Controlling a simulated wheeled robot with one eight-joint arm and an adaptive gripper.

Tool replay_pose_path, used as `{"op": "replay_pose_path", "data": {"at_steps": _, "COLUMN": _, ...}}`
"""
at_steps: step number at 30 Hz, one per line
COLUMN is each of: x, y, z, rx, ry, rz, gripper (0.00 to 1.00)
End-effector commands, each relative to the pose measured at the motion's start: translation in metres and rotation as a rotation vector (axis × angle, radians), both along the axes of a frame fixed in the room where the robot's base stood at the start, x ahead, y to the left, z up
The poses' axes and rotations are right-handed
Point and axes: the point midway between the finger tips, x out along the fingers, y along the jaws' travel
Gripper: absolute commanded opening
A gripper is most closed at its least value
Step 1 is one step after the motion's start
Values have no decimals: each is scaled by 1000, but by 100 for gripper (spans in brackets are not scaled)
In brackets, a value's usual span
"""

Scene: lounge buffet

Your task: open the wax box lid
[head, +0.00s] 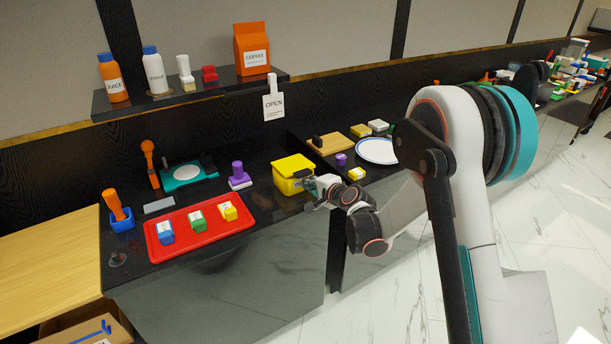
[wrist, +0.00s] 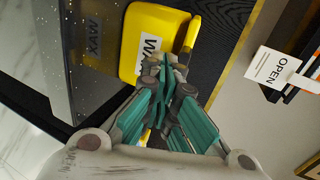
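I cannot tell whether the tips touch the box.
A red tray (head: 166,253) with small labelled boxes lies left of the wax box. A purple-handled tool (head: 238,172) stands between them. A wooden board (head: 333,145) and white plate (head: 377,150) are to the right. An OPEN sign (head: 273,105) hangs from the shelf (head: 200,92) above.

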Motion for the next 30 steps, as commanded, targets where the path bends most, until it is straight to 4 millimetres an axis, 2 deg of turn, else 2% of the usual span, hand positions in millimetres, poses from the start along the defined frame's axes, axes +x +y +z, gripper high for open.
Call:
{"op": "replay_pose_path", "data": {"at_steps": 3, "x": -1, "y": 0, "z": 9, "rx": 0, "ry": 0, "rz": 0, "gripper": 0}}
{"op": "replay_pose_path", "data": {"at_steps": 14, "x": 0, "y": 0, "z": 10, "rx": 0, "ry": 0, "rz": 0, "gripper": 0}}
{"op": "replay_pose_path", "data": {"at_steps": 24, "x": 2, "y": 2, "z": 33, "rx": 0, "ry": 0, "rz": 0, "gripper": 0}}
{"op": "replay_pose_path", "data": {"at_steps": 30, "x": 3, "y": 2, "z": 36, "rx": 0, "ry": 0, "rz": 0, "gripper": 0}}
